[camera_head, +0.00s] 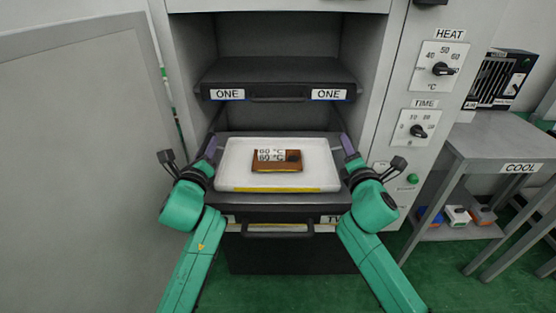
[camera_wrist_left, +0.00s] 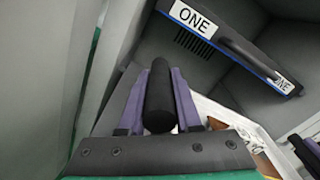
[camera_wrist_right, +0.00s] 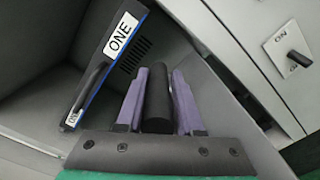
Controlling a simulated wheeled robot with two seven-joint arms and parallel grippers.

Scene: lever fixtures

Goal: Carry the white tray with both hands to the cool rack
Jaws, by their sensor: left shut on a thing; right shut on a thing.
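The white tray (camera_head: 233,178) with a yellow front strip sits level at the mouth of the open oven, over the lower dark shelf. A brown block (camera_head: 277,160) marked 60 °C lies on it. My left gripper (camera_head: 211,150) is at the tray's left side, shut on a black cylindrical handle (camera_wrist_left: 160,95). My right gripper (camera_head: 347,148) is at the right side, shut on a matching black handle (camera_wrist_right: 157,97). Whether the tray touches the shelf cannot be told. The cool rack (camera_head: 500,140), a grey table labelled COOL, stands at the right with a bare top.
An upper shelf labelled ONE (camera_head: 278,78) hangs above the tray. The open oven door (camera_head: 80,170) fills the left side. The HEAT and TIME panel (camera_head: 430,90) is right of the opening. Several small items sit on the rack's lower shelf (camera_head: 455,215).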

